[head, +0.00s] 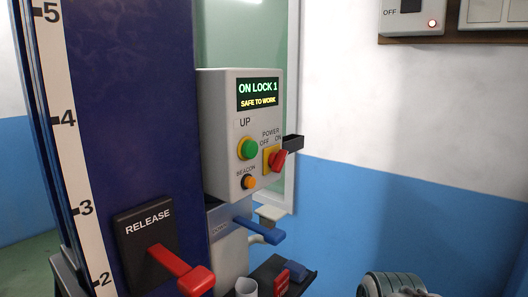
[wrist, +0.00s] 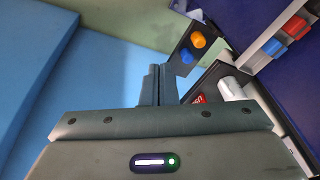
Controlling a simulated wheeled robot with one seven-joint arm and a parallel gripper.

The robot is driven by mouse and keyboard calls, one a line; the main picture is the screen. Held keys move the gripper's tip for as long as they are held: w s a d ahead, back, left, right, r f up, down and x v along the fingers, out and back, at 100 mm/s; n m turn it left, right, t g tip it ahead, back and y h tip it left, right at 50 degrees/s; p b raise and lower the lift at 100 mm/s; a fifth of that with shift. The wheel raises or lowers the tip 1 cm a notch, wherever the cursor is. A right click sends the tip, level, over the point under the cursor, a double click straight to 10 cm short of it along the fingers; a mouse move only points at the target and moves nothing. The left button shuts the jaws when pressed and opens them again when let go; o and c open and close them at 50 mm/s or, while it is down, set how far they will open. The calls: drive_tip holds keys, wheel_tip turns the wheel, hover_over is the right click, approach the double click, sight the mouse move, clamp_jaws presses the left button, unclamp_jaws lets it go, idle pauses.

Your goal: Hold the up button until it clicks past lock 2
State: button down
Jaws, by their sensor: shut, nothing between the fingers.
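The control box (head: 240,135) stands on the side of the dark blue column. Its display (head: 258,94) reads ON LOCK 1, SAFE TO WORK. The green up button (head: 248,149) sits in a yellow ring under the word UP, with nothing touching it. My gripper (wrist: 158,84) shows in the wrist view with its fingers shut together and empty. The fingers are not seen in the head view, so their distance from the button cannot be told. The up button cannot be made out in the wrist view.
Beside the up button are a red power switch (head: 277,160) and an orange beacon button (head: 249,182). Below are a red release lever (head: 183,270) and a blue lever (head: 260,230). A height scale (head: 72,130) runs up the column.

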drive_tip(key=w+a+r+m+t+y+p, duration=0.1)
drive_tip(key=w+a+r+m+t+y, duration=0.15)
drive_tip(key=w+r+m+y, duration=0.5)
drive_tip(key=w+a+r+m+t+y+p, duration=0.25)
drive_tip(key=w+a+r+m, duration=0.2)
drive_tip(key=r+m, duration=0.7)
drive_tip(key=w+d+r+m+t+y, duration=0.1)
drive_tip(key=w+d+r+m, duration=0.1)
drive_tip(key=r, duration=0.3)
drive_tip(key=w+d+r+m+t+y, duration=0.1)
drive_tip(key=w+r+m+t+y, duration=0.1)
drive_tip(key=r, duration=0.4)
drive_tip(key=shift+w+d+m, duration=0.35)
drive_tip(key=shift+d+m, duration=0.05)
drive_tip(key=shift+r+y, duration=0.1)
drive_tip(key=shift+y, duration=0.2)
drive_tip(key=p, duration=0.3)
approach(253, 150)
drive_tip(key=x, duration=0.5)
drive_tip(key=shift+w+a+r, duration=0.1)
drive_tip(key=shift+w+r, duration=0.05)
drive_tip(key=shift+w, duration=0.05)
drive_tip(key=shift+w+a, duration=0.45)
drive_tip(key=shift+a, duration=0.15)
